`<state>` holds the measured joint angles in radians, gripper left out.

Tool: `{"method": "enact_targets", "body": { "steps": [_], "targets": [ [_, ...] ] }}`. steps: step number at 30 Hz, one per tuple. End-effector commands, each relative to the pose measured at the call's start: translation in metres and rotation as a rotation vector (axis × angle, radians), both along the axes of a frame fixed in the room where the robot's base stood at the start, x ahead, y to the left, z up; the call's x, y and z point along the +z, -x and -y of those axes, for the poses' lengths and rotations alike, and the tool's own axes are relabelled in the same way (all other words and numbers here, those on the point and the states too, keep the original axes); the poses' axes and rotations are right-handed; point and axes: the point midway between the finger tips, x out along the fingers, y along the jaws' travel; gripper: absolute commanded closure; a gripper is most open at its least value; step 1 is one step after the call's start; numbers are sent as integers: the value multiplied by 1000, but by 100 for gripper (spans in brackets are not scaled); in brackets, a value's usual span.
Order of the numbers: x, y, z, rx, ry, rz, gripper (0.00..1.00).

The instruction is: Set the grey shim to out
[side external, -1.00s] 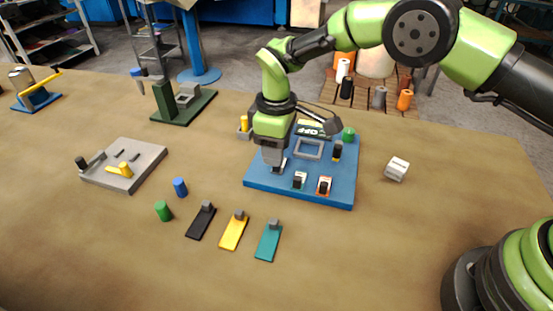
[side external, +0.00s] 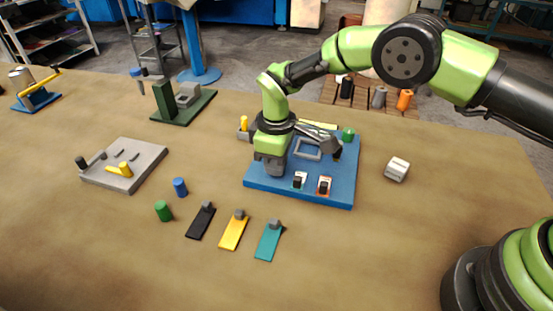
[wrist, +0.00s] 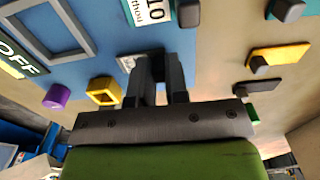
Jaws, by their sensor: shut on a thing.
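My gripper (side external: 274,174) points down at the near left part of the blue board (side external: 335,197). In the wrist view its two dark fingers (wrist: 160,82) are close together, shut on the grey shim, which they almost fully hide. A pale grey patch (wrist: 126,63) shows beside the fingers on the board; I cannot tell whether it is the shim or a label. How far the shim sits in the board is hidden.
A grey frame (side external: 308,149) and two dark knobs with labels (side external: 298,182) (side external: 323,187) are on the board. A black strip (side external: 200,222), a yellow strip (side external: 233,232) and a teal strip (side external: 268,243) lie in front. A white block (side external: 397,169) stands right.

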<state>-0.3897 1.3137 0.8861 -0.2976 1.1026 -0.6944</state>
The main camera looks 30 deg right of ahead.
Motion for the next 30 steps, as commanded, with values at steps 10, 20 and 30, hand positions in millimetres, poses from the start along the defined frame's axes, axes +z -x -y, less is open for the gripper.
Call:
{"method": "enact_targets", "body": {
  "steps": [10,20,30],
  "targets": [
    [1,22,-23,1,-1,1,100],
    [1,23,-24,-1,-2,-4,60],
    [6,22,-23,0,-1,1,60]
  ]
}}
